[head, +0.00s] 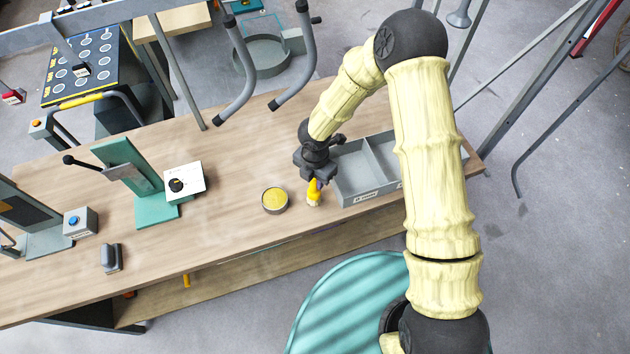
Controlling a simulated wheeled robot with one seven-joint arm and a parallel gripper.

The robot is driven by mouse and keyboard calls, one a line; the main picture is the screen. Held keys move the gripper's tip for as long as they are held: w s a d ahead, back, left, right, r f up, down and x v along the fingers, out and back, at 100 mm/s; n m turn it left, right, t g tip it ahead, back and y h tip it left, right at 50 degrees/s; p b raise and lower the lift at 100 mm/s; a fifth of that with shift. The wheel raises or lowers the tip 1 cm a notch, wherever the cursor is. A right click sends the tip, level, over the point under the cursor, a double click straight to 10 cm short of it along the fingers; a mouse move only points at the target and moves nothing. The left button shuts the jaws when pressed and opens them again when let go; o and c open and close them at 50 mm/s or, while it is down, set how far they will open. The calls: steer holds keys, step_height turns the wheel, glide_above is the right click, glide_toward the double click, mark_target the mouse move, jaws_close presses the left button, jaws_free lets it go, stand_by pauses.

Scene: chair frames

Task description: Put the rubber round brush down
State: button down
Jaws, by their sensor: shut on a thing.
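The rubber round brush (314,194) has a yellow handle and a pale lower end. It is roughly upright, between a round tin (274,200) on its left and a grey divided bin (358,178) on its right. My gripper (314,179) is shut on the brush from above. The brush's lower end is at or just above the wooden tabletop (235,225); I cannot tell whether it touches. The upper part of the brush is hidden by the gripper.
A white box with a black knob (184,180), a green press stand (135,180) and a dark grey block (111,258) stand to the left. Grey curved bars (240,70) rise behind the table. Bare tabletop lies left of the tin and along the front edge.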

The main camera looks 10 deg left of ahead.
step_height(320, 180, down, 2)
steer(key=shift+f, duration=0.1)
steer(key=c, duration=1.2)
jaws_free()
steer(key=shift+r, duration=0.2)
step_height(320, 180, up, 12)
steer(key=shift+s+f+b, duration=0.1)
steer(key=shift+b, duration=0.45)
